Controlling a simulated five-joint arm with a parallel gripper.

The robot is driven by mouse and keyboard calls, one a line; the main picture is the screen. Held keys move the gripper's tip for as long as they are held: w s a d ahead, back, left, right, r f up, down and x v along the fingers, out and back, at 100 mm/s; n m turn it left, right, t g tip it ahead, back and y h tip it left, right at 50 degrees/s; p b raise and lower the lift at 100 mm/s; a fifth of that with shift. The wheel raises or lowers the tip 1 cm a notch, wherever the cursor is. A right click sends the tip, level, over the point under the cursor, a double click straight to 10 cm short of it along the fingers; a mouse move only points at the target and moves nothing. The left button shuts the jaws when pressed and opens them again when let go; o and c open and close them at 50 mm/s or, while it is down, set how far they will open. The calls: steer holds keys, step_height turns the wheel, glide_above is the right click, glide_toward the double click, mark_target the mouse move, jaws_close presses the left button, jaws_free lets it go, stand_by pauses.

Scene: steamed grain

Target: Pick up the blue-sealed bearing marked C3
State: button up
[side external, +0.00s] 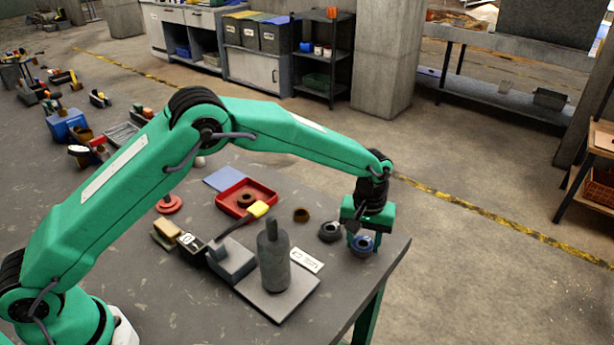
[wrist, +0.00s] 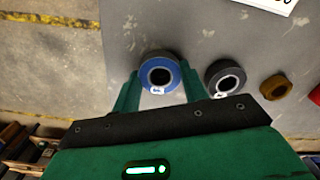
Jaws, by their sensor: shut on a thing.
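The blue-sealed bearing (side external: 362,244) is near the right end of the grey table. In the wrist view the blue bearing (wrist: 160,72) sits between my two green fingers, with a small white label on its near edge whose writing is too small to read. My gripper (side external: 362,235) points down and is shut on this bearing. In the wrist view my gripper (wrist: 160,90) has one finger at each side of the ring. I cannot tell whether the bearing is touching the table.
A dark bearing (side external: 330,231) lies close beside the held one, and a brown ring (side external: 301,215) lies beyond it. A red tray (side external: 246,198) holds another ring. A grey cylinder (side external: 273,262) stands on a plate (side external: 300,297). The table edge is close on the right.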

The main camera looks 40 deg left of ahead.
steer(key=shift+r, duration=0.55)
step_height(320, 180, up, 2)
steer(key=shift+r, duration=0.15)
steer(key=s+d+r, duration=0.6)
steer(key=s+r, duration=0.1)
steer(key=s, duration=0.2)
steer(key=shift+s+d, duration=0.25)
steer(key=shift+d, duration=0.15)
